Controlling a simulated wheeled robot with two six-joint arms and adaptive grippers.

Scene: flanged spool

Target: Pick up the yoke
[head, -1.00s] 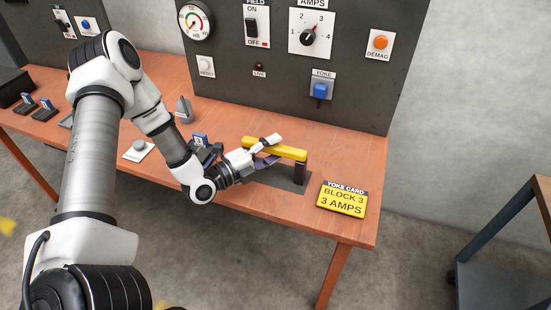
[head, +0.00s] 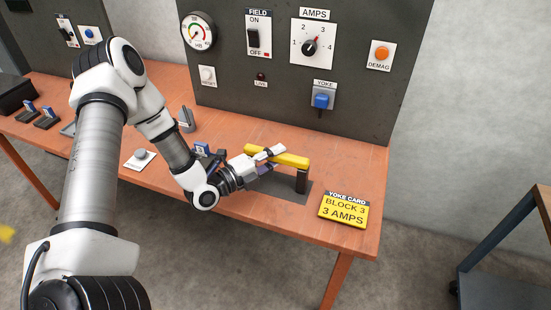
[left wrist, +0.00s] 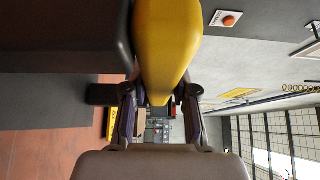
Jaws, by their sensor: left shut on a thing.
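The yoke is a yellow bar (head: 293,160) on dark legs, standing on a dark plate (head: 283,189) near the front of the bench. Its right leg (head: 302,181) shows; its left end is partly behind my gripper. My left gripper (head: 272,160) is shut on the yellow bar, one finger on the far side and one on the near side. In the left wrist view the yellow bar (left wrist: 167,45) runs down between the two fingers (left wrist: 160,102), with a dark part of the yoke (left wrist: 65,25) beside it. My right gripper is out of view.
A yellow yoke card (head: 344,208) reading "BLOCK 3, 3 AMPS" lies to the right. The dark panel behind carries a gauge (head: 198,32), a field switch (head: 253,38), an amps dial (head: 310,46) and a blue yoke button (head: 321,101).

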